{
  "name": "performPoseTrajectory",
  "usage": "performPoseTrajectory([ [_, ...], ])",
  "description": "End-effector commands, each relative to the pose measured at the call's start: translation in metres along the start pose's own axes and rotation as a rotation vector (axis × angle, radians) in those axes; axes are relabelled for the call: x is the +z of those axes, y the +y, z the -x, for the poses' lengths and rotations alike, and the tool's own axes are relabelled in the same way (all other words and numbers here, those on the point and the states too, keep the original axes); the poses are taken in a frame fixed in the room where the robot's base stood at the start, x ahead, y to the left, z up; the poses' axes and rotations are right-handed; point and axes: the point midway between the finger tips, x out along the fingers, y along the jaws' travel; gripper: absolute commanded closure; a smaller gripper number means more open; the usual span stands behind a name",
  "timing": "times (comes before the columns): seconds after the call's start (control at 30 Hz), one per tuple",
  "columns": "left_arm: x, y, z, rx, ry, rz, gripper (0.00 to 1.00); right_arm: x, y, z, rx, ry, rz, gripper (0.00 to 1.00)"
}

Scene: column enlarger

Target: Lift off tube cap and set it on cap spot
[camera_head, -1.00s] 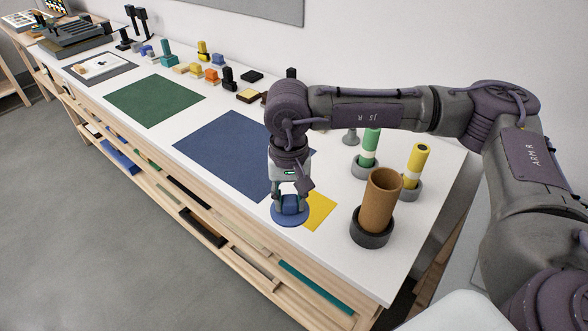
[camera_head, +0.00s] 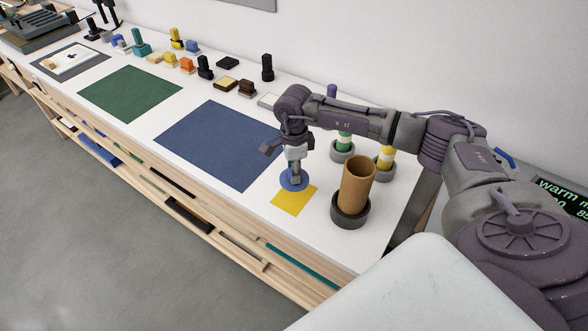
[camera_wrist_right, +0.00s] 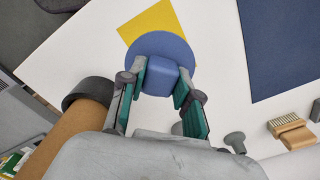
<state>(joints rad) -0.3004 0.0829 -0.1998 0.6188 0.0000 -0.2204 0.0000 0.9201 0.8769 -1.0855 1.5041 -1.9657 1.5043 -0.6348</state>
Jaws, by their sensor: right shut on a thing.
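The blue tube cap (camera_head: 289,186), a round disc with a block-like knob, is in my right gripper (camera_head: 295,174). In the right wrist view the cap (camera_wrist_right: 150,45) shows beyond the fingers, and the right gripper (camera_wrist_right: 160,82) has its green-padded fingers on either side of the knob. The yellow square cap spot (camera_head: 293,203) lies on the white table; the cap overlaps its far edge in the head view. I cannot tell how high the cap is. The open brown tube (camera_head: 357,190) stands upright in a dark round holder (camera_head: 350,215). The left gripper is out of view.
A blue mat (camera_head: 220,145) and a green mat (camera_head: 130,93) lie to the left. Two banded tubes in grey holders stand behind the brown tube, partly behind my arm. Several small blocks and brushes line the back.

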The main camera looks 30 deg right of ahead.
Motion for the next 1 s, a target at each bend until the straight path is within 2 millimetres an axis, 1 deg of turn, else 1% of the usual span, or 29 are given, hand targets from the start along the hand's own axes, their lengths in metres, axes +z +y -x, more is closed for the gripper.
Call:
performPoseTrajectory([
  [0.17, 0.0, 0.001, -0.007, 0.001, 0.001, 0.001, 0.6, 0.0, 0.0, -0.004, 0.002, 0.001, 0.0, 1.0],
  [0.63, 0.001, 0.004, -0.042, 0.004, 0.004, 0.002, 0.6, 0.001, 0.0, -0.043, 0.002, 0.0, 0.002, 1.0],
  [0.8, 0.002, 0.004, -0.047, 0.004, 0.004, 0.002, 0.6, 0.001, 0.0, -0.049, 0.001, 0.0, 0.002, 1.0],
  [1.0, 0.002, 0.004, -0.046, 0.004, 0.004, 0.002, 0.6, 0.001, 0.0, -0.048, 0.002, 0.0, 0.002, 1.0],
])
